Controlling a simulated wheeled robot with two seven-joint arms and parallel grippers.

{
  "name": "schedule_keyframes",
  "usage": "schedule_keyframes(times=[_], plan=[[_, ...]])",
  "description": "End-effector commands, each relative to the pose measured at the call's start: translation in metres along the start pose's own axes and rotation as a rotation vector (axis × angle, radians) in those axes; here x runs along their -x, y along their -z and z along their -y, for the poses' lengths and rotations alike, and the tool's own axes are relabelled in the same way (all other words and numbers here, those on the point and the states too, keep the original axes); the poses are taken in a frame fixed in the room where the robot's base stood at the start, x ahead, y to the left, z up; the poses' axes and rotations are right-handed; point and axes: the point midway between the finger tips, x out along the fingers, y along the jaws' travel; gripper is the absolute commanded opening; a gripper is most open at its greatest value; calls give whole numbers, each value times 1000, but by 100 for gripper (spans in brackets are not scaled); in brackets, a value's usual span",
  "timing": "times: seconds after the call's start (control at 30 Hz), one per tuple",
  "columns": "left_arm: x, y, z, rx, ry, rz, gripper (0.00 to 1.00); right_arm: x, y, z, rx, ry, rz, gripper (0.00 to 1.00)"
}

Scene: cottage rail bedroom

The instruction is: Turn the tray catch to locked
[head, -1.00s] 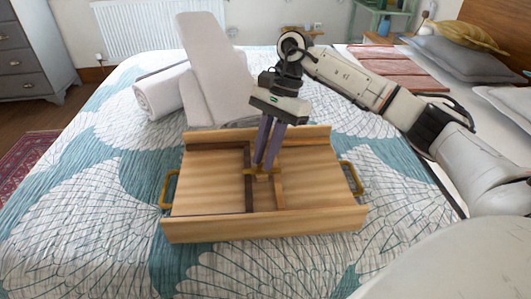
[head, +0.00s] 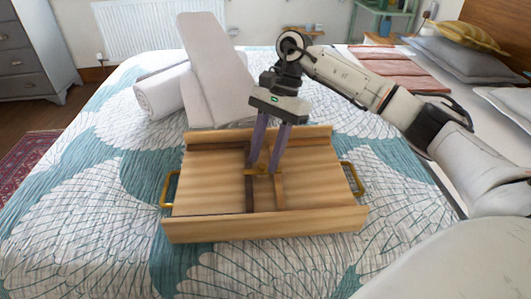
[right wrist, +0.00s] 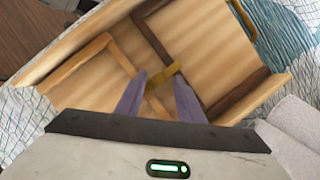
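The wooden tray (head: 335,218) lies on the bed with a brass handle at each end. The brass catch (head: 261,172) is a small bar near the tray's middle, between a dark strip (head: 249,196) and a lighter wooden strip (head: 280,192). My right gripper (head: 263,168) points down at it, with its two purple fingers apart. In the right wrist view the catch (right wrist: 165,74) lies slantwise between the fingertips (right wrist: 160,78). The fingertips partly hide it, and I cannot tell whether they touch it. My left gripper is not in view.
A rolled white towel (head: 161,95) and a tall pale slab-like piece (head: 212,75) stand behind the tray. Pillows (head: 449,60) and a reddish folded cloth (head: 398,68) lie at the back right. The quilt (head: 95,190) left of the tray is clear.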

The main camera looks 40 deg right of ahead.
Motion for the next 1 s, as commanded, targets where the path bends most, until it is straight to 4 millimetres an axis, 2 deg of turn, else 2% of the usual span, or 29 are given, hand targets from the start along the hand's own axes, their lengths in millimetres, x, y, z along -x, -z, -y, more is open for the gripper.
schedule_keyframes(times=[0.17,0.5,0.6,0.77,1.0], plan=[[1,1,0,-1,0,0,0,12,0,1,-1,3,-1,35],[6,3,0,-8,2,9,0,77,-1,1,0,3,0,35],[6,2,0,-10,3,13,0,91,-1,1,0,2,0,35],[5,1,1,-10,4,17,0,102,0,0,0,1,0,35],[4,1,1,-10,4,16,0,103,0,0,0,-1,0,35]])
